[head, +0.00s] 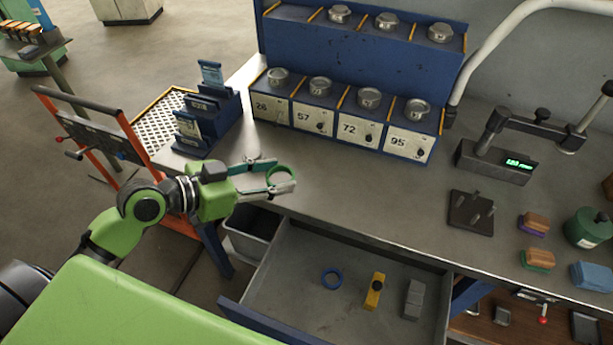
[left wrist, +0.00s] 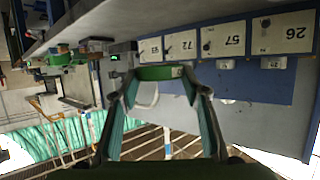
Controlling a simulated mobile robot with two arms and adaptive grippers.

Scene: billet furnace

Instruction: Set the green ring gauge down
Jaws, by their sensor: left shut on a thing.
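The green ring gauge (head: 281,175) is at the fingertips of my left gripper (head: 274,177), over the left front part of the grey bench top (head: 345,190). In the left wrist view the ring gauge (left wrist: 160,72) spans between the two fingertips of the left gripper (left wrist: 160,84), which is shut on it. Whether the ring touches the bench or hangs a little above it cannot be told. My right gripper is out of view.
A blue rack (head: 210,115) stands left, numbered bins (head: 340,130) behind. A pegged plate (head: 470,212) lies right. The bench middle is clear.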

